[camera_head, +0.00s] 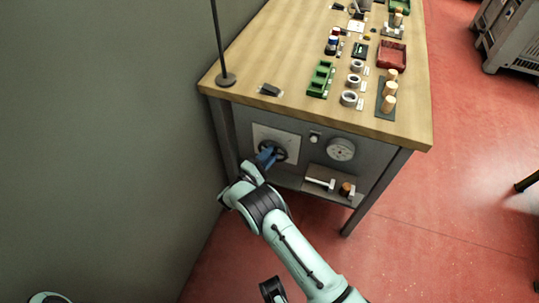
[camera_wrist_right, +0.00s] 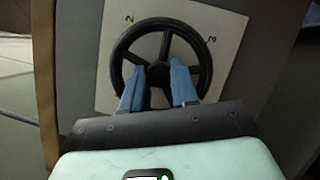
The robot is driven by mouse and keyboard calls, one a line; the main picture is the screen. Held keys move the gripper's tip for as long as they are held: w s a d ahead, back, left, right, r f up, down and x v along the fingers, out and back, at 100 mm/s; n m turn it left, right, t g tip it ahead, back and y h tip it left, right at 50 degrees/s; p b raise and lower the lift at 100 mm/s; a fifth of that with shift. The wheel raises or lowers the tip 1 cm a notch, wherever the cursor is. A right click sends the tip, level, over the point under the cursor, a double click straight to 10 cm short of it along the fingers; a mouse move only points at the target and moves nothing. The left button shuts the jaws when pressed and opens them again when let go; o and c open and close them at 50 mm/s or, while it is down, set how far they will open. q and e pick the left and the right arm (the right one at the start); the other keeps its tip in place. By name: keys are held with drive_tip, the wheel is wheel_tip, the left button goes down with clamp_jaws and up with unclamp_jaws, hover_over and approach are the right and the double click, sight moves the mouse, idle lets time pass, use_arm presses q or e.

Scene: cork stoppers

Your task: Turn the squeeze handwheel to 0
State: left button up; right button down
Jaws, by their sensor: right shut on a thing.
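The black squeeze handwheel (camera_head: 282,153) sits on a pale square plate (camera_head: 288,137) on the front of the workbench. In the right wrist view the handwheel (camera_wrist_right: 161,22) shows its round rim, spokes and hub. The plate (camera_wrist_right: 226,22) carries a "2" left of the wheel and a "3" right of it, both tilted; I see no 0. My right gripper (camera_head: 268,154) reaches the wheel from the front. Its blue fingers (camera_wrist_right: 158,72) are shut on the wheel around its hub area, inside the rim; the exact contact is partly hidden.
A round dial gauge (camera_head: 340,149) and a small shelf (camera_head: 322,186) with a white-handled item are right of the wheel. The wooden benchtop (camera_head: 300,45) holds green and red trays, rings and corks. A thin pole (camera_head: 219,45) rises at its left corner. A grey-green wall is at left.

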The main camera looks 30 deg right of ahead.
drive_tip(key=c, duration=1.1)
unclamp_jaws()
drive_tip(key=shift+c, duration=0.2)
drive_tip(key=v, duration=1.3)
drive_tip(key=shift+a, duration=0.2)
drive_tip(key=shift+s, duration=0.1)
